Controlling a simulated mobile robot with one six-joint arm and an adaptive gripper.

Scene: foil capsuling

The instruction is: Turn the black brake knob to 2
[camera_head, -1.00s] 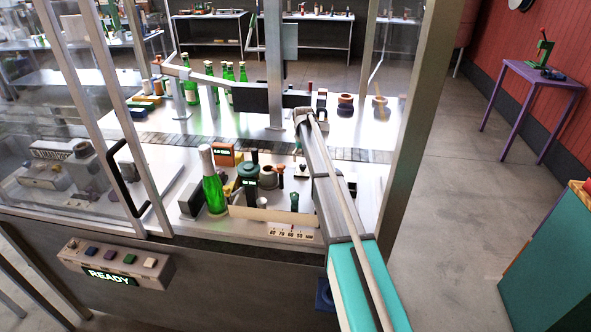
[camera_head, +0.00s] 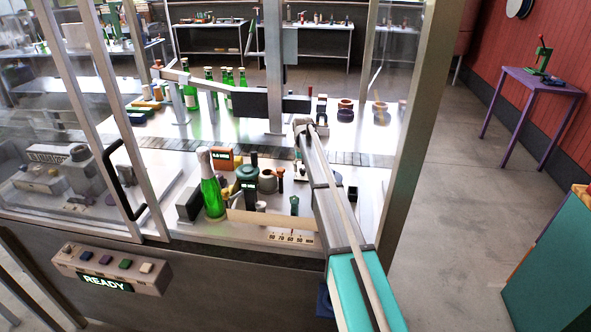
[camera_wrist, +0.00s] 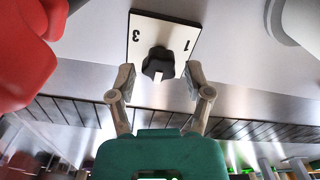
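The black brake knob (camera_wrist: 158,63) sits on a white plate (camera_wrist: 145,28) in the wrist view, with a white mark on its lower side in the picture. The plate shows an upside-down 3 at left and 1 at right of the knob; I see no 2. My gripper (camera_wrist: 158,78) is open, its two fingers on either side of the knob with a gap to each. It looks close to the knob, but I cannot tell the height between them. In the head view my arm hides the knob and most of my gripper.
A green bottle (camera_head: 211,190) with a pale foil top stands left of my arm, near a green-and-black device (camera_head: 247,178). A machine post (camera_head: 415,120) rises to the right. A red rounded part (camera_wrist: 30,60) and a grey one (camera_wrist: 300,25) flank the plate.

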